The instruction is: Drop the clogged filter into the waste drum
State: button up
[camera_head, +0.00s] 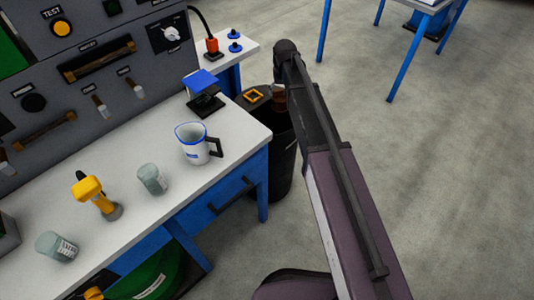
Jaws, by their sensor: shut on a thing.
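The waste drum (281,165) is a tall dark cylinder standing on the floor just past the right end of the bench. A small brown thing, seemingly the clogged filter (279,91), shows at the drum's top beside my arm. My gripper (281,103) is mostly hidden by my dark arm link. It appears shut on the brown filter, over the right part of the drum top. I cannot tell whether the filter is above the rim or below it. An orange square frame (253,96) shows at the left of the drum top.
The white bench top (165,210) holds a measuring jug (197,143), a blue-topped black stand (203,92), two greyish jars (153,179) and a yellow tool (97,196). A grey control panel (95,70) stands behind. The floor at right is clear up to a blue-legged table (404,55).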

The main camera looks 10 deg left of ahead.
aim_at(280, 103)
jog(key=shift+f, duration=0.2)
jog(key=shift+f+b, duration=2.8)
jog(key=shift+b, duration=0.15)
jog(key=o, duration=0.8)
